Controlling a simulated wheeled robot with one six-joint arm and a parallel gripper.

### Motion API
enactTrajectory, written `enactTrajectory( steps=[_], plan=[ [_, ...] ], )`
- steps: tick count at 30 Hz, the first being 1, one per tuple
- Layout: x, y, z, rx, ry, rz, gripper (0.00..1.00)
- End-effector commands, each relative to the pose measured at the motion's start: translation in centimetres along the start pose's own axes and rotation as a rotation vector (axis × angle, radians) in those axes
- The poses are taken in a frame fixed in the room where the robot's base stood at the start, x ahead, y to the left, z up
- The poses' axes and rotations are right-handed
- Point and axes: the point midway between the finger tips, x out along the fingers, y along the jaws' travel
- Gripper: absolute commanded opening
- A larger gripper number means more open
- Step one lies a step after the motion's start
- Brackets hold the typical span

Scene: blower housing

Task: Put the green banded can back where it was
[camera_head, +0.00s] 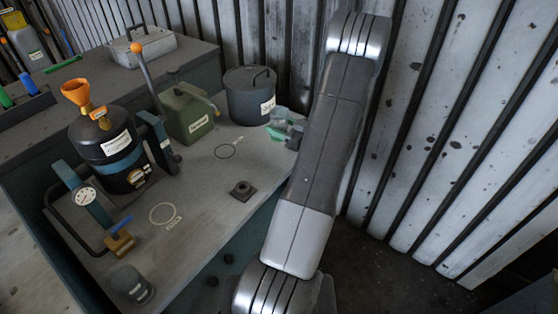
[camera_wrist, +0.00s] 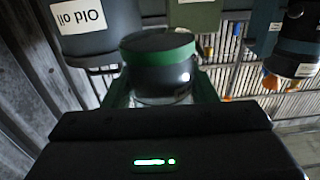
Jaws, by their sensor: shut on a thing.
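The green banded can (camera_wrist: 158,75) fills the middle of the wrist view; it has a dark top, a green band and a shiny side. My gripper (camera_wrist: 160,90) is shut on it, with a dark green finger on each side. In the head view my gripper (camera_head: 283,128) is at the far right edge of the bench, beside the dark grey pot, partly hidden by my arm. Pale green and green parts show there, but I cannot tell can from fingers. Two marked circles are on the bench: one (camera_head: 228,151) near the gripper and one (camera_head: 162,213) further forward, both empty.
The bench (camera_head: 205,195) holds a dark grey lidded pot (camera_head: 249,103), a green jerrycan (camera_head: 188,115), a black blower-like vessel with an orange funnel (camera_head: 105,145), a small black block (camera_head: 242,189) and a grey cup (camera_head: 131,285). A corrugated wall (camera_head: 450,120) stands close on the right.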

Motion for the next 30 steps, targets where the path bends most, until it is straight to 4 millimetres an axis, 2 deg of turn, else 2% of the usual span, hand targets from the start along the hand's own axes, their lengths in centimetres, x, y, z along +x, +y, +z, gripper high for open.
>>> enactTrajectory(
  steps=[1, 8, 11, 21, 26, 30],
  plan=[
    [0.1, 0.1, 0.5, -0.007, 0.001, -0.002, 0.26],
    [0.3, 0.0, -1.1, -0.003, 0.001, -0.005, 0.26],
    [0.3, 0.0, -1.2, 0.000, 0.000, -0.005, 0.26],
    [0.3, -0.1, 3.4, 0.004, -0.001, -0.006, 0.26],
    [0.3, 0.0, 4.5, 0.003, 0.000, -0.006, 0.26],
    [0.3, 0.0, 6.4, 0.004, 0.000, -0.005, 0.26]
  ],
)
